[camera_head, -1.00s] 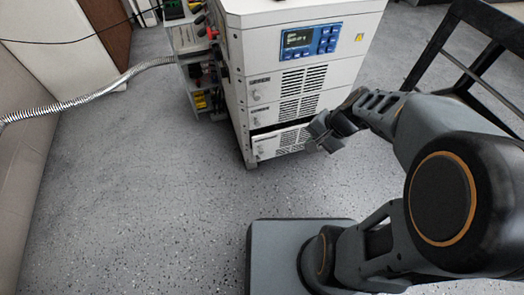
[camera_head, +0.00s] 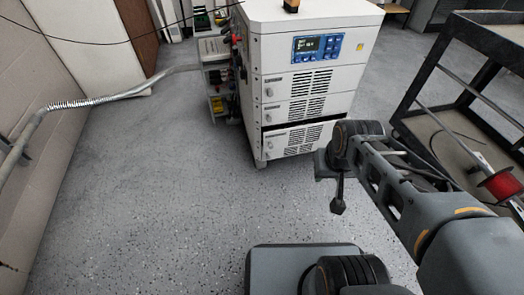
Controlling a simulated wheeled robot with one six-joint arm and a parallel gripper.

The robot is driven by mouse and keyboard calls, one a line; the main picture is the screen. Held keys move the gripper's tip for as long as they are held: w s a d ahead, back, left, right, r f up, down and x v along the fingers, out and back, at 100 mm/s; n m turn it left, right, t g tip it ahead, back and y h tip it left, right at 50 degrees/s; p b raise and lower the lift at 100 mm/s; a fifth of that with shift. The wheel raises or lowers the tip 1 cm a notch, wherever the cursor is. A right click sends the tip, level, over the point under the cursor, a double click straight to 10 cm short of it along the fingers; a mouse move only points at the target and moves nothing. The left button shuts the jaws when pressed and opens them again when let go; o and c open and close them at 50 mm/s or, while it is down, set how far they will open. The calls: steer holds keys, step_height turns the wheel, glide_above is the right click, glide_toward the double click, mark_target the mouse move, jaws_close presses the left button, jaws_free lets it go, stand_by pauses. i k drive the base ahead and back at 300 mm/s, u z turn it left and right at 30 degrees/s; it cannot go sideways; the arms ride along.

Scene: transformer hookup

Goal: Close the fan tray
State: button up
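The white cabinet (camera_head: 260,95) stands ahead, with three vented front panels stacked below its display. The lowest panel (camera_head: 290,140), which looks like the fan tray, sits slightly forward of the cabinet front, with a dark gap along its top edge. Its right end is partly hidden behind my arm. My gripper (camera_head: 338,207) hangs down in front and to the right of this panel, apart from it. It appears to hold nothing. Its fingers are too small and edge-on to tell whether they are open.
A black cart (camera_head: 440,100) with a red spool (camera_head: 500,184) stands at the right, close to my arm. A flexible metal conduit (camera_head: 95,102) runs from the left wall to the cabinet's side. The grey floor (camera_head: 170,190) in front and left is clear.

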mark_target(277, 136)
steer(key=u, duration=2)
steer(key=i, duration=1.25)
steer(key=z, duration=1.9)
